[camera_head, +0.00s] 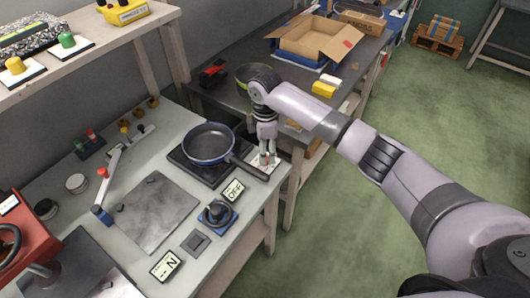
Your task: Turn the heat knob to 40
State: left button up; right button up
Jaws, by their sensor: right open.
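The heat knob (217,210) is a dark knob on a blue base near the front edge of the worktable. A small display reading OFF (233,190) lies just behind it. A dark blue-rimmed pan (208,142) sits on a black hot plate (188,165), its handle (249,170) pointing to the front right. My right gripper (264,158) is open and points down, to the right of the pan and close to the handle's end, over a small white card. It is behind and right of the knob, apart from it. My left gripper is not in view.
A second display (165,266) and a grey square button (195,242) lie left of the knob. A grey plate (157,212) and a hinged lever (118,170) are farther left. A second table (226,92) holds an open cardboard box (315,42).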

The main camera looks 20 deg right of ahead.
jog(key=shift+f, duration=1.35)
jog(key=c, duration=0.6)
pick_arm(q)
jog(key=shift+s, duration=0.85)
pick_arm(e)
grip_shut()
